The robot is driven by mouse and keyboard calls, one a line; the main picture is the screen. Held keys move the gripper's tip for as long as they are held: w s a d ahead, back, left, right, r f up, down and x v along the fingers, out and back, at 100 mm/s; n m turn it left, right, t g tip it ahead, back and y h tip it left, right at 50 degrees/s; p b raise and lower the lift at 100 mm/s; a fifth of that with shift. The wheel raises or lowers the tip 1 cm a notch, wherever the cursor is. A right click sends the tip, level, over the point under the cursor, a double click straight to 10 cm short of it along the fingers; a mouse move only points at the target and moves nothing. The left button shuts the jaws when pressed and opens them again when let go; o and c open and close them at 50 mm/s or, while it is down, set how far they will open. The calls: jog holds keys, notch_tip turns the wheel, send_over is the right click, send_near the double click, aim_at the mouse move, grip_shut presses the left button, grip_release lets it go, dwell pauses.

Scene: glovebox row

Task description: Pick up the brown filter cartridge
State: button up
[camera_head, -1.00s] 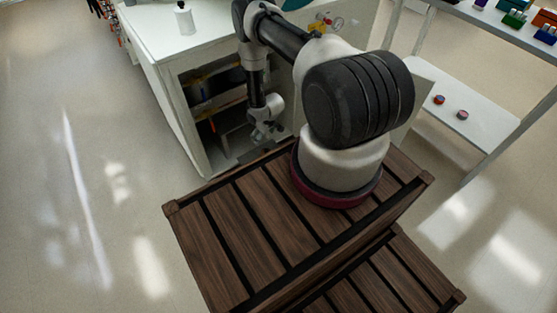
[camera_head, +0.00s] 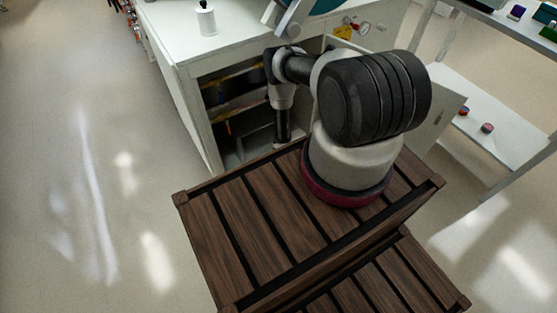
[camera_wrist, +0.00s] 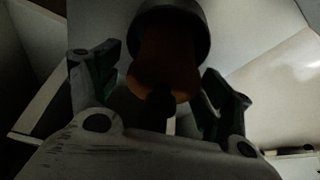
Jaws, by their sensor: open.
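The brown filter cartridge (camera_wrist: 165,62) shows in the dim wrist view, at top centre. It has an orange-brown body, a wide dark end at the top and a narrow black end pointing toward my gripper. My gripper (camera_wrist: 160,78) is open, with one finger on each side of the cartridge. Small gaps seem to show beside it, but contact is hard to judge in the shade.
A white cabinet (camera_head: 192,110) stands ahead, open at the front, with dim shelves inside. A white bottle (camera_head: 206,20) stands on its top. At right, a white lower shelf (camera_head: 495,115) holds small round items. The floor at left is clear.

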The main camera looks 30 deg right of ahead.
jog(key=c, duration=1.2)
jog(key=shift+w+r, duration=0.1)
